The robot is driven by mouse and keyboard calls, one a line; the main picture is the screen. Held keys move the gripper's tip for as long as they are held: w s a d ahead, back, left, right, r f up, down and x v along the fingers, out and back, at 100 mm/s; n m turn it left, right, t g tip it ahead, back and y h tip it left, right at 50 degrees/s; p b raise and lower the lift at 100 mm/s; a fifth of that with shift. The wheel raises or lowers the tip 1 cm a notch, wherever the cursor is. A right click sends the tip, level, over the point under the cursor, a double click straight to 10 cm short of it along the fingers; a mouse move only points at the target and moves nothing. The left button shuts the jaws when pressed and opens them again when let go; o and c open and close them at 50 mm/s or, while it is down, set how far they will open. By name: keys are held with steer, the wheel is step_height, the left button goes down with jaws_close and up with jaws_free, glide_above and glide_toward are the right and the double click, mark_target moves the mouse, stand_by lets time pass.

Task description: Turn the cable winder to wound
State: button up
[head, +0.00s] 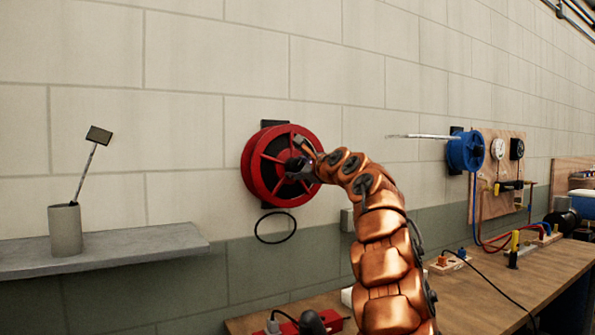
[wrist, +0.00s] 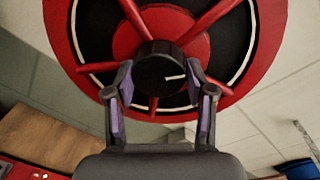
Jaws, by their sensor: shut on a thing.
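The cable winder is a red wheel with spokes (head: 262,167) mounted on the block wall in the head view. A loop of black cable (head: 275,227) hangs just below it. In the wrist view the red winder (wrist: 222,85) fills the top, with a black round hub knob (wrist: 160,72) that bears a short white mark. My gripper (wrist: 160,85) has its two purple-padded fingers shut on this knob, one on each side. In the head view my gripper (head: 299,167) reaches the winder's centre from the right, and my copper arm hides part of its right side.
A blue reel (head: 465,151) is on the wall to the right, beside a wooden board with gauges (head: 502,165). A workbench (head: 480,285) runs below with fittings and hoses. A grey shelf (head: 110,252) with a cup (head: 65,230) is at left.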

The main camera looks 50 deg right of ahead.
mark_target(299, 166)
steer(key=n, duration=0.6)
steer(key=shift+h, duration=0.3)
stand_by(0.4)
steer(key=o, duration=1.2)
steer(key=shift+r, duration=0.1)
steer(key=shift+c, duration=0.2)
steer(key=shift+s, duration=0.1)
steer(key=shift+s+a+r, duration=0.1)
steer(key=shift+s+r, duration=0.15)
steer(key=shift+s, duration=0.5)
steer(key=shift+s+a+f, duration=0.15)
steer(key=shift+s+a, duration=0.15)
steer(key=shift+s, duration=0.85)
steer(key=v, duration=0.8)
steer(key=shift+a, duration=0.2)
